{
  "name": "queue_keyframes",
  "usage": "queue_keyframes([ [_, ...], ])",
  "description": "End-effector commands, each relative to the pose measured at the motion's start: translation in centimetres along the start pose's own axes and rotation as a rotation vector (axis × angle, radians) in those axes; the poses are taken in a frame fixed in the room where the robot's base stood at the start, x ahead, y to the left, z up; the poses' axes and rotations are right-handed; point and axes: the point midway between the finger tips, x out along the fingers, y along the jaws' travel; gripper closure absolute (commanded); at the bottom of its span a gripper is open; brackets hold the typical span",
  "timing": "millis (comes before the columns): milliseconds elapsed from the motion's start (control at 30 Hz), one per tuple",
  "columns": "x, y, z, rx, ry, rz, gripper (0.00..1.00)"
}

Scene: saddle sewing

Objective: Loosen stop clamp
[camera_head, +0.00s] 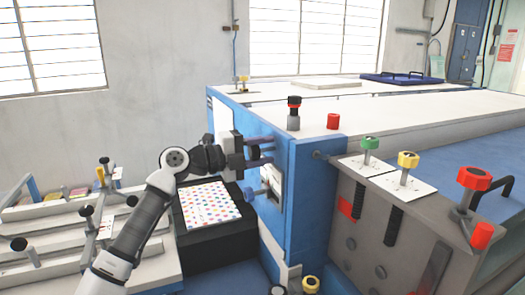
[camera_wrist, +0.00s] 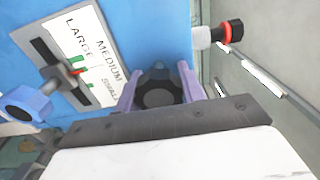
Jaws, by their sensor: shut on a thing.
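My gripper (camera_head: 263,152) is at the end face of the blue machine, its fingers pointing at the panel. In the wrist view its two purple fingers (camera_wrist: 160,94) are shut on a round black knob (camera_wrist: 158,88), one on each side. The knob sits on the blue panel, and part of it is hidden by the gripper body. I cannot tell from the frames whether this knob is the stop clamp. A blue knob (camera_wrist: 25,103) on a slotted plate (camera_wrist: 90,55) marked LARGE, MEDIUM and SMALL is beside it. The blue knob also shows in the head view (camera_head: 248,192).
A black-and-red knob (camera_head: 294,106) and a red cap (camera_head: 333,121) stand on the machine's white top. Green (camera_head: 370,143), yellow (camera_head: 408,160) and red (camera_head: 474,179) knobs are at the right. A dotted sheet (camera_head: 208,203) lies on a black block below my gripper.

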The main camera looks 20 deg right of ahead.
Motion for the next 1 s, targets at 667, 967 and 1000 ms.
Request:
queue_keyframes([
  [667, 0.0, 0.0, 0.0, 0.001, -0.001, -0.001, 0.39],
  [967, -3.1, 0.3, 0.1, 0.002, -0.006, -0.001, 0.39],
  [1000, -4.1, 0.3, 0.1, 0.002, -0.006, -0.001, 0.39],
])
